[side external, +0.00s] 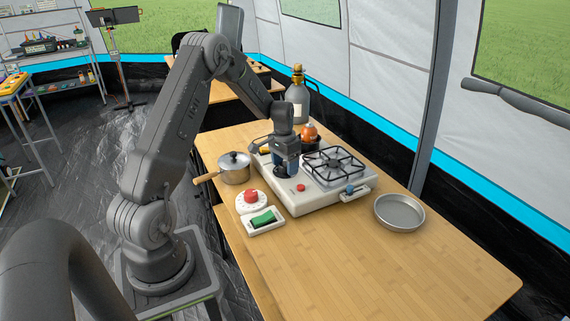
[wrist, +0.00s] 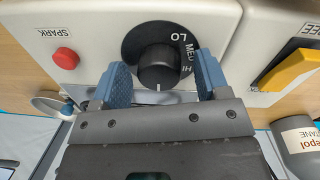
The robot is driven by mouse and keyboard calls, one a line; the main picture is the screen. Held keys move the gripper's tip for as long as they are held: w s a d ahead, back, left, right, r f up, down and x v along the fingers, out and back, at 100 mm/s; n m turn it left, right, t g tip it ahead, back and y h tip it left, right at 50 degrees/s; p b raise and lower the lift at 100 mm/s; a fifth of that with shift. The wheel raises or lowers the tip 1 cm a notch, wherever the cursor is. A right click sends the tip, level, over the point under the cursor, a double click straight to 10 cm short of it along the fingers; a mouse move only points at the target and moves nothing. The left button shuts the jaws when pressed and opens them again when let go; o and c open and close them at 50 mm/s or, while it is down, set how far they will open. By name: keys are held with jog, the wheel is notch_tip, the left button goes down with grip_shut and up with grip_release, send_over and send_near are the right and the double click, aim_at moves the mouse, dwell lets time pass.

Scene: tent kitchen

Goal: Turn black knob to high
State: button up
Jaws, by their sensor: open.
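The black knob (wrist: 158,66) sits on a dark round dial (wrist: 132,50) marked LO, MED and HI on the white stove panel (wrist: 98,20). Its white mark points toward the bottom of the wrist view, away from the LO label. My gripper (wrist: 163,74) is open, with one blue finger on either side of the knob; I cannot tell whether either finger touches it. In the side view my gripper (side external: 286,166) points down over the left part of the white stove (side external: 318,197) and hides the knob.
A red SPARK button (wrist: 66,58) and a yellow lever (wrist: 290,71) flank the dial. On the table (side external: 375,270) stand a lidded pot (side external: 235,172), a red dial (side external: 251,197), a green switch (side external: 264,217) and a round pan (side external: 399,211). The front right is clear.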

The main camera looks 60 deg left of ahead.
jog(key=c, duration=0.9)
jog(key=shift+n, duration=0.3)
jog(key=n, duration=0.6)
jog(key=shift+r, duration=0.1)
jog(key=n, duration=0.3)
jog(key=shift+n, duration=0.4)
jog(key=shift+n+y, duration=0.3)
jog(key=shift+n, duration=1.3)
